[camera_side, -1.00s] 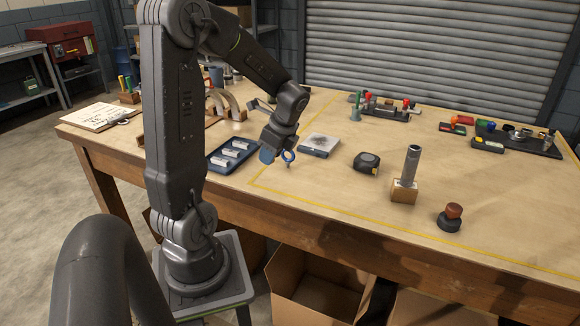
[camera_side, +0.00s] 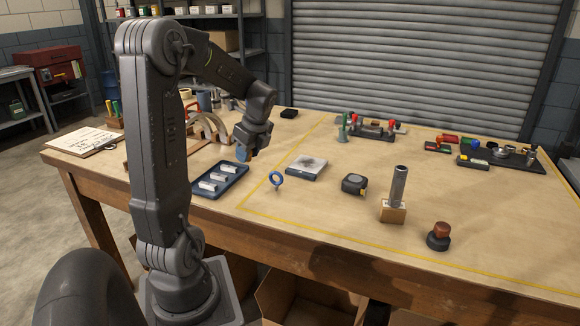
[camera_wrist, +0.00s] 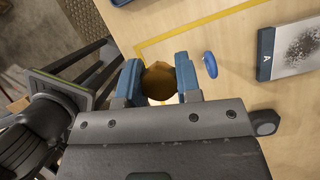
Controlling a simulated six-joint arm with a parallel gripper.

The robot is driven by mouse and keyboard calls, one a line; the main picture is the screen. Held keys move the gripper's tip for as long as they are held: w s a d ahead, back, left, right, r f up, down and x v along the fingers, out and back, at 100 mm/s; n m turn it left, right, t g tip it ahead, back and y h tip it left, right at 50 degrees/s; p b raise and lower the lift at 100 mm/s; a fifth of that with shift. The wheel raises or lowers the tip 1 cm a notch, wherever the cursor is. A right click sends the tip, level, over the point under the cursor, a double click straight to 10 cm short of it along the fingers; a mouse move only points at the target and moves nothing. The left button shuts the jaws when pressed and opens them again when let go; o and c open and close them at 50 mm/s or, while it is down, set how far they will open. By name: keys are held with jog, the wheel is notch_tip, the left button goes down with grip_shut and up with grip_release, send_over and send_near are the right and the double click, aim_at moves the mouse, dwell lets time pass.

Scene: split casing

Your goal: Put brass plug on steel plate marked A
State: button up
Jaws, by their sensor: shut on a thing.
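The brass plug (camera_wrist: 159,82) is a rounded brown-gold piece between the two blue fingers of my gripper (camera_wrist: 158,72) in the wrist view. My gripper is shut on it; its lower part is partly hidden by the gripper body. In the side view my gripper (camera_side: 243,153) hangs over the table beside the blue tray, and I cannot make out the plug there. The steel plate marked A (camera_side: 307,164) lies flat on the table to the right of my gripper. In the wrist view the plate (camera_wrist: 297,48) shows its speckled top and a blue edge lettered A.
A blue ring (camera_side: 276,180) stands between my gripper and the plate. A blue tray (camera_side: 233,170) with white blocks lies left of it. A tape measure (camera_side: 354,184), a wooden block with a metal cylinder (camera_side: 393,212) and a dark knob (camera_side: 438,238) stand to the right.

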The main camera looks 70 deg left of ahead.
jog(key=w+a+m+t, duration=0.2)
jog(key=w+a+m, duration=0.4)
jog(key=w+a, duration=0.55)
send_over(306, 163)
jog(key=d, duration=0.1)
jog(key=shift+m+y, duration=0.3)
jog(key=shift+y, duration=0.1)
jog(key=f, duration=0.6)
jog(key=shift+d+f, duration=0.1)
jog(key=shift+d, duration=0.1)
jog(key=shift+s+f, duration=0.1)
jog(key=shift+f, duration=1.85)
jog(key=shift+f, duration=0.1)
jog(key=o, duration=1)
jog(key=shift+f, duration=0.1)
